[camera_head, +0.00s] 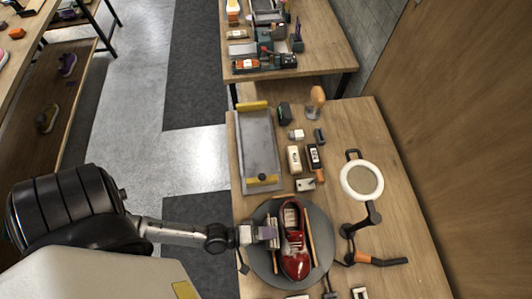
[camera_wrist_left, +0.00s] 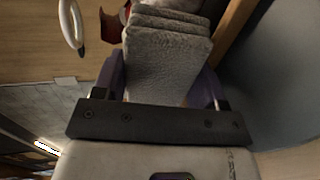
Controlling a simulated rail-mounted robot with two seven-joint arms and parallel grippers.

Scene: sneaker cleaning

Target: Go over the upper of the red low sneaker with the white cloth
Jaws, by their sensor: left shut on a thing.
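The red low sneaker (camera_head: 295,262) lies on a round dark grey stand (camera_head: 262,268), between two thin wooden bars. Its toe points to the bottom of the head view. My left gripper (camera_head: 268,233) is just left of the shoe, over the stand. In the left wrist view my left gripper (camera_wrist_left: 163,75) is shut on the folded white cloth (camera_wrist_left: 165,60), which looks light grey and layered between the purple fingers. A small red patch, probably the sneaker (camera_wrist_left: 115,20), shows beyond the cloth. I cannot tell whether the cloth touches the shoe. My right gripper is not in view.
A ring magnifier lamp (camera_head: 361,162) stands right of the stand. A metal tray (camera_head: 260,143) lies behind the stand at the table's left edge. Small bottles (camera_head: 294,159) and boxes sit beside it. An orange-marked tool (camera_head: 378,260) lies at the right.

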